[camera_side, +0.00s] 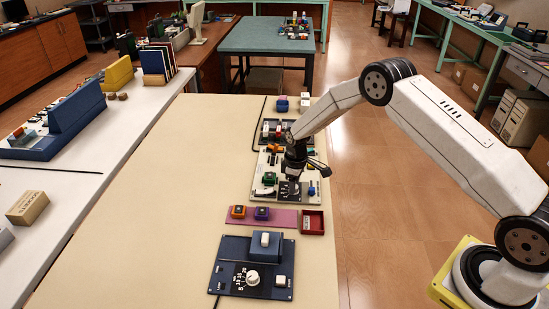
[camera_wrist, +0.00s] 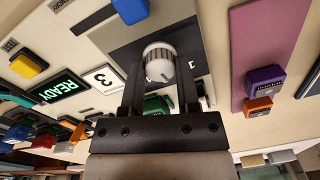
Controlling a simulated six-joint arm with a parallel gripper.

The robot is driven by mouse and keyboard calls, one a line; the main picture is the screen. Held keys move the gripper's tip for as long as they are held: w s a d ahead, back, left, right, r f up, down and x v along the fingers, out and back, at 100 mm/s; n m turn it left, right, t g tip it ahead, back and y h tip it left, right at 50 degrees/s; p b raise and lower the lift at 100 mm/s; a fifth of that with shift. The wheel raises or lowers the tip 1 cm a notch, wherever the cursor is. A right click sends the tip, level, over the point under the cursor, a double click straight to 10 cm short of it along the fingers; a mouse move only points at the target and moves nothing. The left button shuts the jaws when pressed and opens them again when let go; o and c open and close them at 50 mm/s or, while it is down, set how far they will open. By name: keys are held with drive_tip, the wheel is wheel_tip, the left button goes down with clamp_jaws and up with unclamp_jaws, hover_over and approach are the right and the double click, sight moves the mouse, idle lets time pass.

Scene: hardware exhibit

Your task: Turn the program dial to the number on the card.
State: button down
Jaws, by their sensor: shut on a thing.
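The white program dial (camera_wrist: 159,58) with dark marks sits on a grey plate (camera_wrist: 120,38) of the cream panel in the wrist view. My gripper (camera_wrist: 161,70) is shut on the dial, one finger on each side of it. A white card (camera_wrist: 103,78) showing a 3 lies beside the plate. In the side view my gripper (camera_side: 291,188) reaches down onto the cream panel (camera_side: 262,177) and hides the dial. The dial's setting cannot be read.
A green READY display (camera_wrist: 62,87), a yellow button (camera_wrist: 29,63) and a blue button (camera_wrist: 131,10) are near the dial. A pink mat (camera_side: 283,219) with small blocks and a red tray (camera_side: 313,223) lie in front. Bare tabletop (camera_side: 170,210) is at left.

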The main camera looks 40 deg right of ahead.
drive_tip(key=shift+m, duration=2.4)
drive_tip(key=shift+c, duration=1.6)
unclamp_jaws()
drive_tip(key=shift+d+r, duration=0.1)
drive_tip(key=shift+r, duration=3.75)
drive_tip(key=shift+s+r, duration=0.1)
